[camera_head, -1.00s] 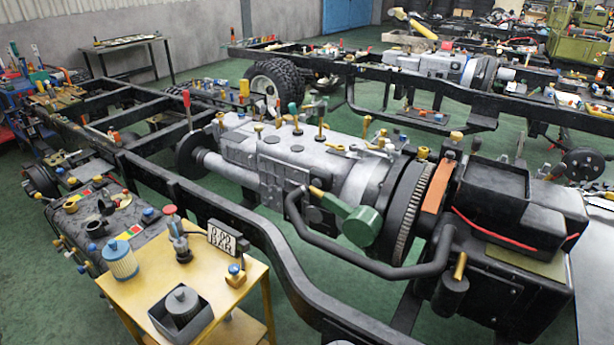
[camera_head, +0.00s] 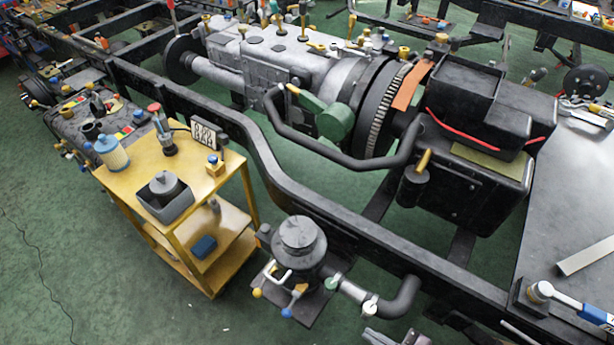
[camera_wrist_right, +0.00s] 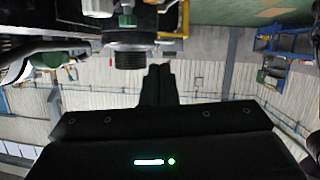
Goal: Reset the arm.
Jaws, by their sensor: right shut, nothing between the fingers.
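My right gripper (camera_head: 385,336) shows only as a small grey piece at the bottom edge of the head view. It is in front of the grey pipe of the canister unit. In the right wrist view its dark fingers (camera_wrist_right: 159,72) are together in the middle, with nothing seen between them. A dark ribbed round part (camera_wrist_right: 130,55) shows just beyond them; whether they touch cannot be told. My left gripper is in neither view.
A yellow cart (camera_head: 178,160) with a filter and a grey box stands at left. The black chassis frame (camera_head: 290,200) carries an engine (camera_head: 290,60). A canister unit (camera_head: 299,240) sits near the frame. A grey tabletop (camera_head: 560,200) is at right. Green floor at lower left is clear.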

